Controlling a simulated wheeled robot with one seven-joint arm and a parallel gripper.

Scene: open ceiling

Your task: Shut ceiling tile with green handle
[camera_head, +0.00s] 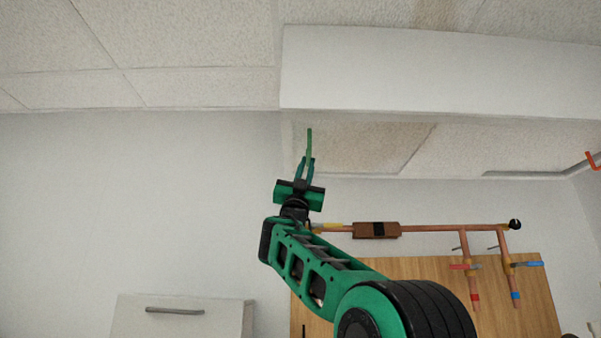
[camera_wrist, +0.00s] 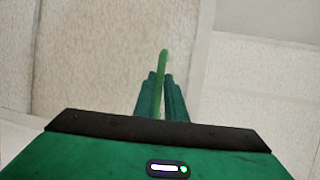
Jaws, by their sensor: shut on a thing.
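The green handle (camera_head: 309,140) is a thin green bar that sticks up beyond my fingertips. It also shows in the wrist view (camera_wrist: 162,62). My gripper (camera_head: 306,164) is shut on its lower part. In the wrist view my gripper's (camera_wrist: 161,76) two dark green fingers stand on either side of the bar. Behind the handle is a pale speckled ceiling tile (camera_head: 362,150) with brownish stains, which fills much of the wrist view (camera_wrist: 105,55). The handle's joint with a tile does not show clearly, and I cannot tell how far the tile is open.
A white box-like ceiling section (camera_head: 440,72) hangs above and right of my gripper. Copper pipes (camera_head: 435,227) with red and blue valves run along a wooden board (camera_head: 540,300) below right. A white cabinet (camera_head: 180,325) stands at lower left. The left wall area is clear.

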